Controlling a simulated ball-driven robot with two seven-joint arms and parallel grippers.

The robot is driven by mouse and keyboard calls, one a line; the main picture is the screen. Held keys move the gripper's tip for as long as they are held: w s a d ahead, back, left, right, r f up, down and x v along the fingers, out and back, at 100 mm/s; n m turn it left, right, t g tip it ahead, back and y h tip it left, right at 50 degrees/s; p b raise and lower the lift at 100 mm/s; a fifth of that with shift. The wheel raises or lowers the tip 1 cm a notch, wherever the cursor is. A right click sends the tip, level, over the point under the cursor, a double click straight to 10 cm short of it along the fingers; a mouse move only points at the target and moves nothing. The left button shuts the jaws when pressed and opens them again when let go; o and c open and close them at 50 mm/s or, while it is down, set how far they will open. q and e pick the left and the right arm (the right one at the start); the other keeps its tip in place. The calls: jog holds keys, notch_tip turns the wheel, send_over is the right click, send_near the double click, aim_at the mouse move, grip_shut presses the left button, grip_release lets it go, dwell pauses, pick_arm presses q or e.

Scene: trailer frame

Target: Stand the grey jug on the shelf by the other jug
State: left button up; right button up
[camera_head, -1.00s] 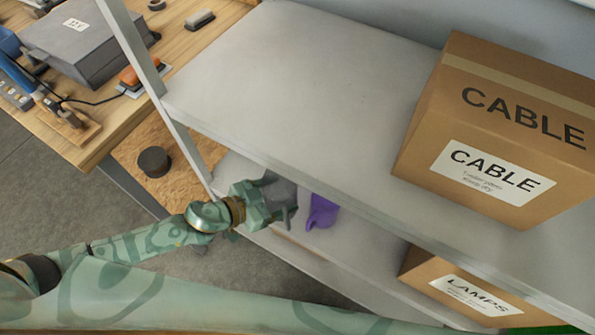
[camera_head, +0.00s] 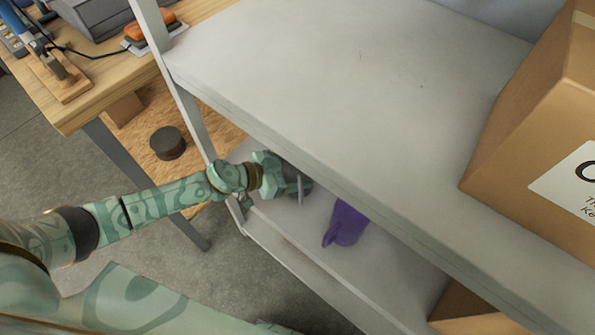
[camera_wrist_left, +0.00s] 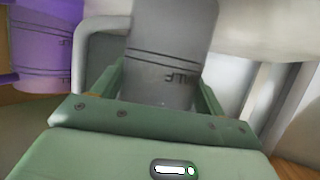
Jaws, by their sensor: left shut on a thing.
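The grey jug (camera_wrist_left: 172,55) fills the middle of the left wrist view, with printed lines and a handle on its left side. My left gripper (camera_head: 284,180) is shut on it. In the head view only a small part of the grey jug (camera_head: 292,176) shows, at the edge of the upper board. The purple jug (camera_head: 347,222) stands on the lower shelf (camera_head: 305,226), right of the gripper and apart from it. It also shows at the left of the wrist view (camera_wrist_left: 42,45). Whether the grey jug's base touches the shelf is hidden. My right gripper is out of view.
The upper shelf board (camera_head: 330,90) overhangs the jugs, its front edge close to my gripper. A cardboard box (camera_head: 535,130) stands on it at the right. Another box (camera_head: 470,308) is on the lower level. A shelf post (camera_head: 172,75) rises left of the gripper.

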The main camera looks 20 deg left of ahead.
pick_arm(q)
jog(key=shift+f, duration=0.4)
jog(key=o, duration=1)
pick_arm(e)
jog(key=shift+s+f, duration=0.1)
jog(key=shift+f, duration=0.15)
pick_arm(q)
jog(key=shift+r, duration=0.1)
jog(key=shift+r, duration=0.15)
jog(key=p+v, duration=0.4)
jog(key=v, duration=0.8)
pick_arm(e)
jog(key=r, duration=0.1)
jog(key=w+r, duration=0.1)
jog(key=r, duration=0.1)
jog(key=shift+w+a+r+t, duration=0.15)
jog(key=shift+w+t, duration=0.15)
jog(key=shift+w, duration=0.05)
